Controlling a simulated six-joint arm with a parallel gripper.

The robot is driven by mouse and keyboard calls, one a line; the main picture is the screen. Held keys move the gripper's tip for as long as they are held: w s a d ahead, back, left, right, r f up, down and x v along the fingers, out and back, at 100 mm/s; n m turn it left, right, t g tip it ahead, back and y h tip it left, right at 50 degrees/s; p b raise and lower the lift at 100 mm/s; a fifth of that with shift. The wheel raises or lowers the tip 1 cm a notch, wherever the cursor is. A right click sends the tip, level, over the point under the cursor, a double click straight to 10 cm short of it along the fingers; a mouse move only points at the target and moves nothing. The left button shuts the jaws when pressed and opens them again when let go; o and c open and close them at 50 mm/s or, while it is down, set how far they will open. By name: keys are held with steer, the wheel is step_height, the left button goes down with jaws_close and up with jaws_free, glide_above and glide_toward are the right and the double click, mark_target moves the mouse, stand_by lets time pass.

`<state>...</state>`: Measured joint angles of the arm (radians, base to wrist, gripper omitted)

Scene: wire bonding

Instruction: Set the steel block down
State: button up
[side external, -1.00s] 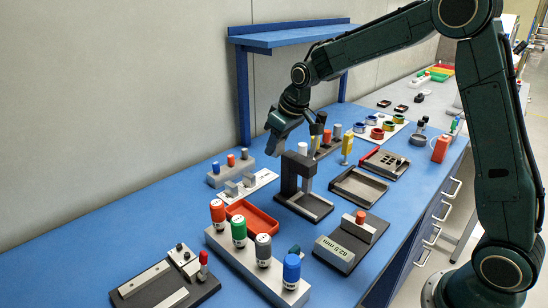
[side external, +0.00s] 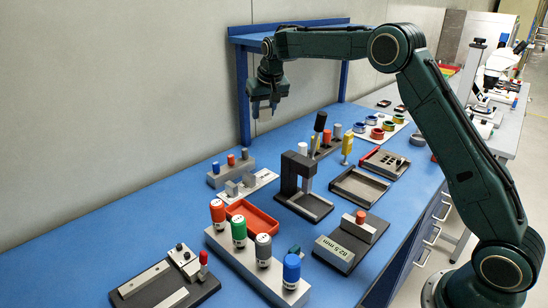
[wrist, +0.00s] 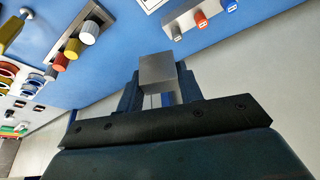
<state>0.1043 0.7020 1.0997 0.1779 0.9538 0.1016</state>
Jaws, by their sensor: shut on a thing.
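My gripper (side external: 264,106) is raised well above the back of the blue bench, near the wall and the left post of the shelf. In the wrist view my gripper (wrist: 158,88) is shut on a plain grey steel block (wrist: 157,70). The block sits between the two dark blue fingers and sticks out past their tips. It touches nothing but the fingers.
Below stand a black press-like stand (side external: 292,182), a white plate with grey blocks (side external: 262,181), a grey rack with coloured pegs (side external: 216,181) and a red tray (side external: 262,222). The blue shelf (side external: 300,32) is close by. Bare blue bench (side external: 150,230) lies at the left.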

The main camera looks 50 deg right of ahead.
steer(key=shift+w+d+r, duration=0.1)
steer(key=shift+w, duration=0.1)
glide_above(263, 174)
steer(key=s, duration=0.1)
step_height(263, 174, down, 16)
steer(key=shift+s+r, duration=0.1)
steer(key=shift+r, duration=0.05)
stand_by(0.3)
steer(key=shift+f, duration=2.15)
steer(key=shift+f, duration=0.1)
steer(key=o, duration=1.2)
steer(key=shift+f, duration=0.1)
